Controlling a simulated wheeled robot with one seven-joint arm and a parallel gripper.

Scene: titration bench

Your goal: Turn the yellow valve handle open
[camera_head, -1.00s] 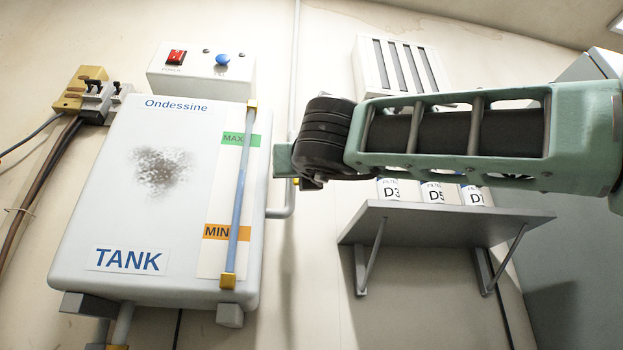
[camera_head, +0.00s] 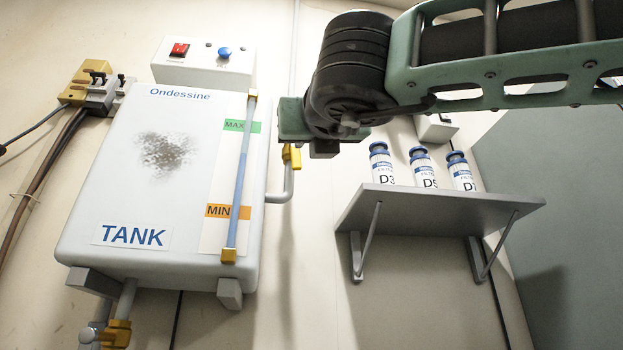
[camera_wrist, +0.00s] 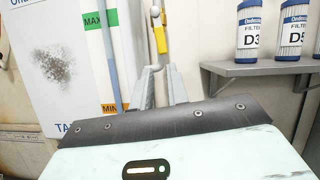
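A yellow valve handle (camera_head: 291,156) sits on the grey pipe just right of the tank (camera_head: 190,262), close below the end of my arm. In the wrist view the yellow handle (camera_wrist: 160,38) hangs down just beyond my gripper (camera_wrist: 158,70). The two grey fingers stand apart with a gap between them, and the pipe shows through that gap. The fingers hold nothing. The handle's lower end lies a little above the fingertips in that view, and I cannot tell the distance in depth. In the head view the fingers are not clearly seen.
A second yellow valve (camera_head: 117,334) is on the pipe below the tank. A blue level tube (camera_head: 240,175) runs up the tank's front. A shelf (camera_head: 440,212) at right holds filter bottles (camera_head: 422,170). A switch box (camera_head: 205,62) is above the tank. The wall below the shelf is clear.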

